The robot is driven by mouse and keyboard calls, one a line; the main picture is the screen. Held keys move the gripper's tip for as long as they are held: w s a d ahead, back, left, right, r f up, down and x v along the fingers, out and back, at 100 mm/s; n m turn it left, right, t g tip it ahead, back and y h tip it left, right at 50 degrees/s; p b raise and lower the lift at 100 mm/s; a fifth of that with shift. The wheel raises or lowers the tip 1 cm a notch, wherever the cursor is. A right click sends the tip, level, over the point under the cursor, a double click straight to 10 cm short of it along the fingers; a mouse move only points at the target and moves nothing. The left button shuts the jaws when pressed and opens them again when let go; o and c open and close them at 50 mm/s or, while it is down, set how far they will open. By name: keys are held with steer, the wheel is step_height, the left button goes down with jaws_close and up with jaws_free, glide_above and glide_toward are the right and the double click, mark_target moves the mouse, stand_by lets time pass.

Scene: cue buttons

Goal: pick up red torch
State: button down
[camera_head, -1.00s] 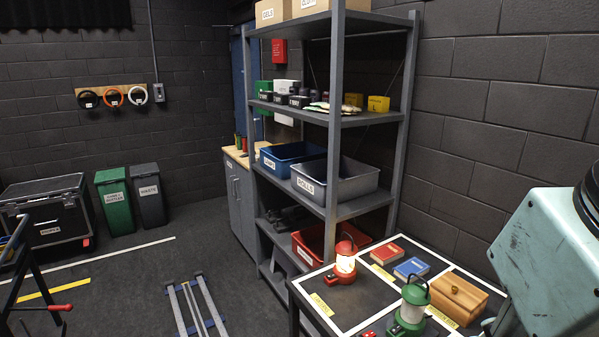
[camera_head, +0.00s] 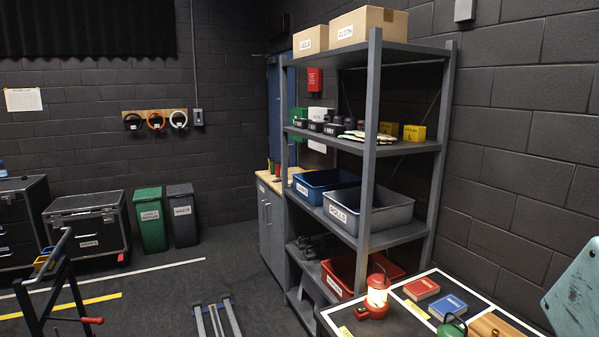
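The red torch, a lantern with a lit white globe and a carrying loop (camera_head: 376,293), stands upright on the black table (camera_head: 402,318) with white lines at the lower right. A green lantern (camera_head: 452,327) of like shape stands nearer on the same table, cut off by the bottom edge. My gripper is not in view. Only a pale teal part of my arm shows at the right edge, apart from the torch.
A red book (camera_head: 421,288), a blue book (camera_head: 447,306) and a wooden box (camera_head: 494,326) share the table. A grey shelf unit (camera_head: 371,150) with bins stands just behind it. Open floor (camera_head: 170,300) lies to the left.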

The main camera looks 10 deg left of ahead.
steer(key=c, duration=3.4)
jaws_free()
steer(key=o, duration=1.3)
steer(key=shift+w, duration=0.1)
